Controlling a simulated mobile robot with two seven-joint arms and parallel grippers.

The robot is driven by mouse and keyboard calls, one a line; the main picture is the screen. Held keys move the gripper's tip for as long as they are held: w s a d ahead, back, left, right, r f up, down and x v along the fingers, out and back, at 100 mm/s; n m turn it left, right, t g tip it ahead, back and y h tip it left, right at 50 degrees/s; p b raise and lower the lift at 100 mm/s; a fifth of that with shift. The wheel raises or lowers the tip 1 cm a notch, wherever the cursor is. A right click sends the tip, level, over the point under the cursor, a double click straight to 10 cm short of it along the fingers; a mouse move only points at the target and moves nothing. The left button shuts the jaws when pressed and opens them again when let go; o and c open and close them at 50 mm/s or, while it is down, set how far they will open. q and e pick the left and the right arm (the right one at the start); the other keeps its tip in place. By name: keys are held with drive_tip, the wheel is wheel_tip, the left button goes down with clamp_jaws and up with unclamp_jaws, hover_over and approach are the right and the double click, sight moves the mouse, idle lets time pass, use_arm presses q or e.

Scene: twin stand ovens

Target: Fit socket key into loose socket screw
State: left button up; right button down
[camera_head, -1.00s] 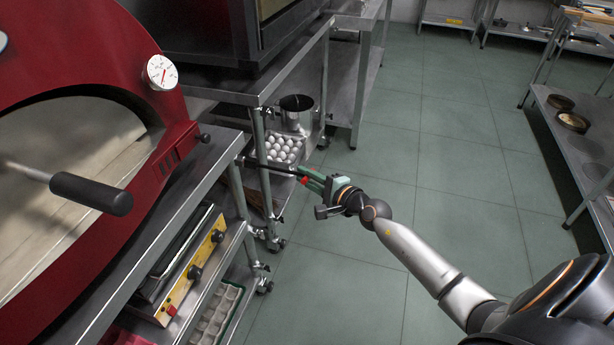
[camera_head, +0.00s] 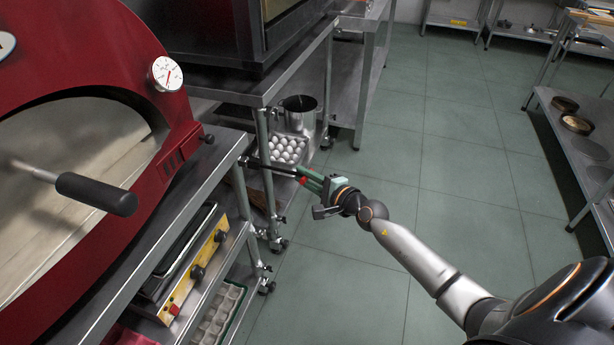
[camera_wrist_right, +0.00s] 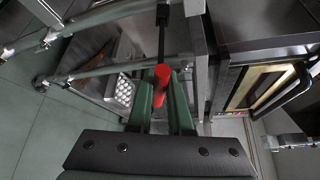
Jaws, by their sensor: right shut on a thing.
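My right gripper (camera_head: 312,181) has green fingers, shut on the red handle of the socket key (camera_head: 268,167). The key's thin dark shaft points left in the head view, and its tip is close to the corner of the metal stand below the oven shelf. In the right wrist view the gripper (camera_wrist_right: 160,98) sits around the red handle (camera_wrist_right: 162,76), and the black shaft runs up to a wider dark end at the top. I cannot make out the loose socket screw or whether the tip is in it. My left gripper is not in view.
A red oven (camera_head: 110,40) with a black-handled bar (camera_head: 96,193) stands at left. Metal stands (camera_head: 190,190) are close to the key. An egg tray (camera_head: 286,150) and a metal pot (camera_head: 299,115) are below and behind. Green floor (camera_head: 450,210) is free at right.

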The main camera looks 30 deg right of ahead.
drive_tip(key=shift+w+a, duration=0.4)
drive_tip(key=shift+a, duration=0.05)
idle(1.3)
drive_tip(key=c, duration=0.8)
unclamp_jaws()
drive_tip(key=shift+o, duration=0.2)
drive_tip(key=v, duration=2.4)
drive_tip(key=shift+s, duration=0.25)
drive_tip(key=shift+d+r, duration=0.1)
drive_tip(key=shift+d, duration=0.05)
